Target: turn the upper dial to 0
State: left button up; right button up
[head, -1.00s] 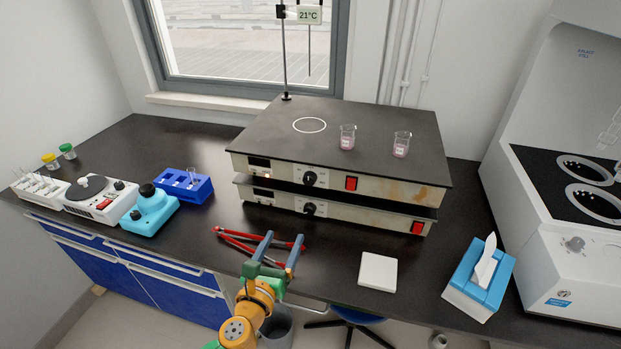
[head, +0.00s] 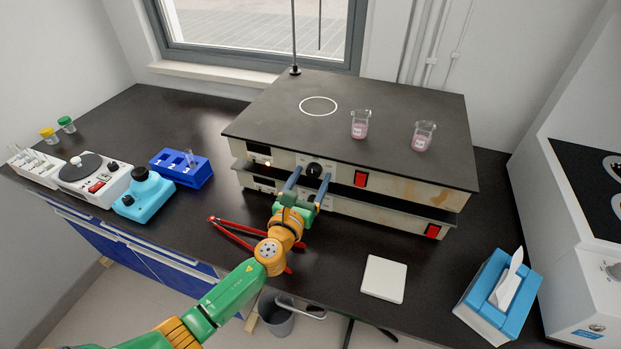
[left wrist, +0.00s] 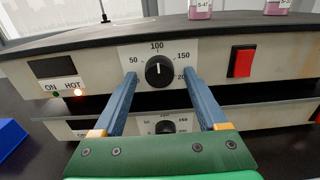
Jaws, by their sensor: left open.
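The upper dial (head: 314,170) is a black round knob on the front of the upper hotplate (head: 400,185). In the left wrist view the upper dial (left wrist: 158,70) sits below a scale printed 50, 100, 150 and 200, and its white mark points about up, near 100. My left gripper (head: 311,174) is open, its blue fingers reaching toward the panel on either side of the dial. In the left wrist view the left gripper (left wrist: 158,76) shows a gap between each finger and the knob. I cannot tell whether the fingertips touch the panel.
A lower hotplate with its own dial (left wrist: 165,126) sits right under the upper one. Red switches (head: 361,179) are right of the dials. Two beakers (head: 360,124) with pink liquid stand on top. A red tool (head: 240,237) and a white pad (head: 384,278) lie in front.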

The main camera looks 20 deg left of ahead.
pick_arm(q)
jog(key=shift+s+r, duration=0.1)
jog(key=shift+s, duration=0.1)
jog(key=c, duration=0.5)
grip_shut()
jog(key=n+b, duration=0.1)
jog(key=n, duration=1.1)
jog(key=shift+r+b, duration=0.1)
jog(key=shift+b, duration=0.25)
jog(key=n, duration=0.5)
jog(key=shift+r+n, duration=0.1)
jog(key=shift+n, duration=0.3)
jog(key=n, duration=0.6)
jog(key=shift+r, duration=0.1)
